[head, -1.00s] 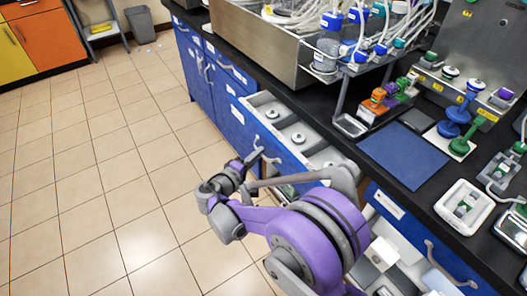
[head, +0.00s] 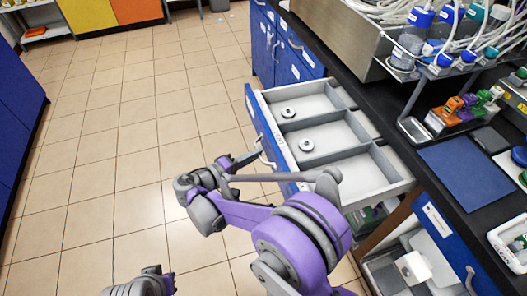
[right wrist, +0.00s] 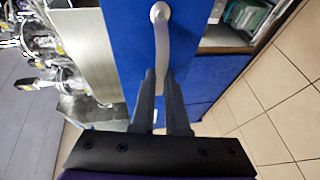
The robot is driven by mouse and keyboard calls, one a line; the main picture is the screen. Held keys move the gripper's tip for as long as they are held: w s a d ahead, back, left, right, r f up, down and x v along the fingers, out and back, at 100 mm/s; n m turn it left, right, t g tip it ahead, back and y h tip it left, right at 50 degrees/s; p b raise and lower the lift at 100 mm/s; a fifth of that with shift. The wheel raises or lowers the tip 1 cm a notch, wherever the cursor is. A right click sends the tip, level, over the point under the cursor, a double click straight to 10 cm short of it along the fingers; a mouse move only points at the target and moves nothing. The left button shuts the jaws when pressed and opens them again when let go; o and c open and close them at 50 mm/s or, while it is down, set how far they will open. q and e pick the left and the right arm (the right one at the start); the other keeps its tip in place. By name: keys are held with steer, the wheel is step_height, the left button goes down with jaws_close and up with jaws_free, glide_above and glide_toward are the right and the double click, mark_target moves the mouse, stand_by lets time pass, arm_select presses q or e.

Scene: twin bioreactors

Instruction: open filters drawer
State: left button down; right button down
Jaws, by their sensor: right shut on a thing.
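The filters drawer (head: 330,137) is pulled far out from under the black counter in the head view. It has a blue front and grey compartments; a small round filter (head: 306,145) and another round filter (head: 288,112) lie in two of them. My right gripper (head: 256,158) is at the drawer front, shut on its handle (head: 266,160). In the right wrist view the gripper's dark fingers (right wrist: 160,76) close around the grey drawer handle (right wrist: 161,32). A part of my left arm (head: 145,283) shows at the bottom edge; its jaw state is unclear.
The black counter (head: 410,165) holds a blue mat (head: 459,170), coloured fittings (head: 468,108) and tubed bottles. A lower open compartment (head: 425,262) with white items is at the bottom right. The tiled floor (head: 110,170) left of the drawer is clear.

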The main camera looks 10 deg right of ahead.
steer(key=shift+a, duration=0.15)
steer(key=c, duration=0.9)
jaws_free()
steer(key=shift+a, duration=0.1)
steer(key=p+v, duration=0.1)
steer(key=v, duration=0.9)
steer(key=shift+s+a, duration=0.2)
steer(key=shift+s, duration=0.05)
